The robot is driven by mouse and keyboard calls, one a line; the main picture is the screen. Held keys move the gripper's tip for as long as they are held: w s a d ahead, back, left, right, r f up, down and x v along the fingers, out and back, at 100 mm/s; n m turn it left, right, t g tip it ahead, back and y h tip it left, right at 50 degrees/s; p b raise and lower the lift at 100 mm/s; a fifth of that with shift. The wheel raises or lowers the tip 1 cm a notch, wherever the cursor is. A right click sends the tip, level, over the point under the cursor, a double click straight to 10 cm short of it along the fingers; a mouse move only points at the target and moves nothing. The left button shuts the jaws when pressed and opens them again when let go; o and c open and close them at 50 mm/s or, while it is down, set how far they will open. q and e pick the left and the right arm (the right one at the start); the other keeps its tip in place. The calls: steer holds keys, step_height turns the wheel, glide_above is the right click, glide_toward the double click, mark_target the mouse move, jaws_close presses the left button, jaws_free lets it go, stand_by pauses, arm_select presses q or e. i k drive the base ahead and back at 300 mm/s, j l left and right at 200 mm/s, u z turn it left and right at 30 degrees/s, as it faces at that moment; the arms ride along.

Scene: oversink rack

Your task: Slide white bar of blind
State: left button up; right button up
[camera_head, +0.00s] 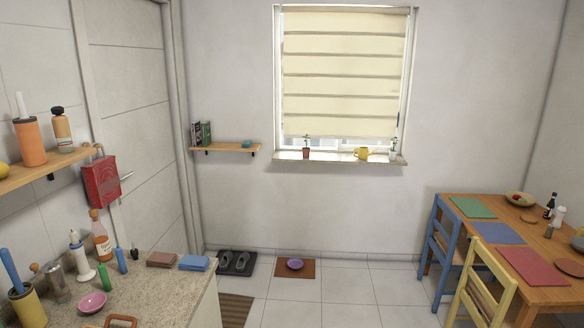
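A cream blind (343,75) with several horizontal folds hangs in the window on the far wall. It covers most of the glass, and its lower edge lies a little above the window sill (320,156). A pale bar (345,9) runs across the top of the blind. I cannot tell for certain whether a separate white bar hangs beside or below the blind. Neither my left nor my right gripper shows in the head view.
A granite counter (150,297) with bottles stands at lower left. A dining table (545,292) with a blue chair (437,245) and a yellow chair (478,290) is at right. Sandals, a mat and a purple bowl (295,264) lie below the window. The middle floor is clear.

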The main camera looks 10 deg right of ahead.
mark_target(296, 125)
steer(key=i+l+z, duration=0.35)
steer(key=i, duration=0.75)
steer(key=i+z, duration=0.3)
steer(key=i, duration=0.8)
